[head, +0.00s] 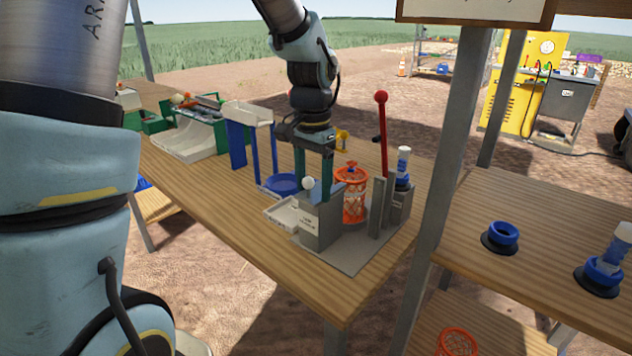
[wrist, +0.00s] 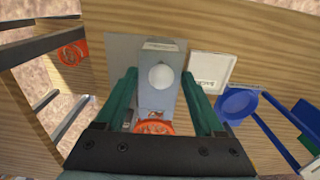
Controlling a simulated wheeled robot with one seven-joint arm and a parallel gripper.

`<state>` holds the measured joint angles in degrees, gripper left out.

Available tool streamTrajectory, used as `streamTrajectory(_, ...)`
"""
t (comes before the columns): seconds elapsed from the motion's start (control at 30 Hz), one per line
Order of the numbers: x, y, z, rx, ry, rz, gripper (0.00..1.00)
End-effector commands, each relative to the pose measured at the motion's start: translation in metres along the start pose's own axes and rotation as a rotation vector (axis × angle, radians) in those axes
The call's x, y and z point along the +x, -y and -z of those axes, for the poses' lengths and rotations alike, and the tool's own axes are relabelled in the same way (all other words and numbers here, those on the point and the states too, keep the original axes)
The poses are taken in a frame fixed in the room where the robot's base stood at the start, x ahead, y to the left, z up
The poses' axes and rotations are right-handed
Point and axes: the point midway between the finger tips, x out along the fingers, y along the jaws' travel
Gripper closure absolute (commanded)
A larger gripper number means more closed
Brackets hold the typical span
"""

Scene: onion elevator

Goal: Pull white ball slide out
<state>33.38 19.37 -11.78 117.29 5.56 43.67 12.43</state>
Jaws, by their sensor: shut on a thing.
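The white ball (head: 308,183) sits at the top of an upright grey block (head: 318,228) on the table. In the wrist view the white ball (wrist: 160,76) lies between my finger tips, over the grey block (wrist: 160,103). My gripper (head: 314,186) points down over the block. In the wrist view my gripper (wrist: 159,72) has one dark green finger along each side of the block, shut on it. I cannot tell which part of the block is the slide. A white tray (head: 283,215) with a label adjoins the block's left side.
An orange mesh basket (head: 351,205) stands close behind the block. A red-knobbed lever (head: 381,130) and a blue and white bottle-like piece (head: 403,165) stand to the right. A blue bowl (head: 283,185) is to the left. The table's front left is clear.

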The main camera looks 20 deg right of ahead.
Motion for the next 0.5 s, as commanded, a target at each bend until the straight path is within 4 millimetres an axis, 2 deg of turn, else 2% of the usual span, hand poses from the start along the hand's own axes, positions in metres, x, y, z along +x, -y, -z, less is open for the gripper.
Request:
streamTrajectory(0.17,0.0,-0.0002,-0.002,0.0,0.005,-0.001,0.87)
streamTrajectory(0.2,0.0,-0.0002,-0.0021,0.0,0.006,-0.001,0.26)
streamTrajectory(0.43,0.0001,-0.0001,-0.0016,0.0,0.005,0.0,0.0)
streamTrajectory(0.5,0.0002,-0.0001,-0.0015,0.0,0.004,0.0,0.0)
